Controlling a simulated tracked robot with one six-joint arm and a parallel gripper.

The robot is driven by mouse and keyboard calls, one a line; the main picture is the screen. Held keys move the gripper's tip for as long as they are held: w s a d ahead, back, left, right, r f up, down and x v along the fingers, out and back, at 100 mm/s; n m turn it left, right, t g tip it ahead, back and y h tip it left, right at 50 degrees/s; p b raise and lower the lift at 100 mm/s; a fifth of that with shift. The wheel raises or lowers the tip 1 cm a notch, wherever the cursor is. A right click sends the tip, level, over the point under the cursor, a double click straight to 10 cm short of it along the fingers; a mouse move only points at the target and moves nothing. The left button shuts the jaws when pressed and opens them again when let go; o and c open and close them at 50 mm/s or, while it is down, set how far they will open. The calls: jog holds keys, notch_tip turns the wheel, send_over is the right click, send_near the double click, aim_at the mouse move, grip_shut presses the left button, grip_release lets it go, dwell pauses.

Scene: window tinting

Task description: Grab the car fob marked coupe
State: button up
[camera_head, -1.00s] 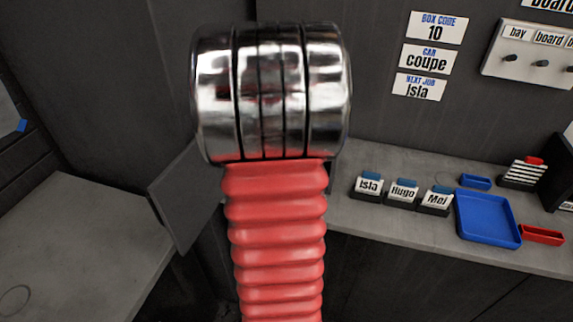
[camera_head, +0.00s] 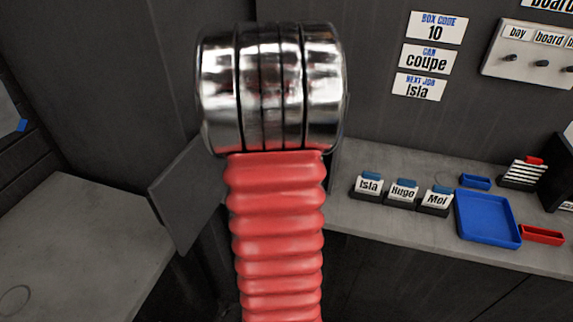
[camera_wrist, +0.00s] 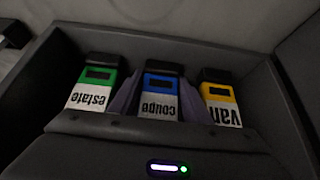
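The coupe fob (camera_wrist: 160,95), blue with a dark top and a white label reading "coupe" upside down, stands in the middle of the wrist view. It is in a dark holder (camera_wrist: 270,85) between the green estate fob (camera_wrist: 92,88) on the left and the yellow van fob (camera_wrist: 220,97) on the right. My gripper (camera_wrist: 160,82) has its two purple-grey fingers on either side of the coupe fob. The fingers look open, close beside it; contact is not clear. The head view does not show the fobs or fingers.
In the head view, wall signs include "CAR coupe" (camera_head: 426,58). A bench holds Isla (camera_head: 369,187), Hugo (camera_head: 403,193) and Moi (camera_head: 436,200) card holders, a blue tray (camera_head: 488,239) and a red tray (camera_head: 542,235). Key hooks (camera_head: 525,58) hang top right.

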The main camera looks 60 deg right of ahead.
jog(key=c, duration=0.7)
jog(key=shift+r, duration=1.9)
jog(key=s+a, duration=0.2)
jog(key=a, duration=1.5)
jog(key=shift+s+a+f, duration=0.15)
jog(key=shift+s+a, duration=0.25)
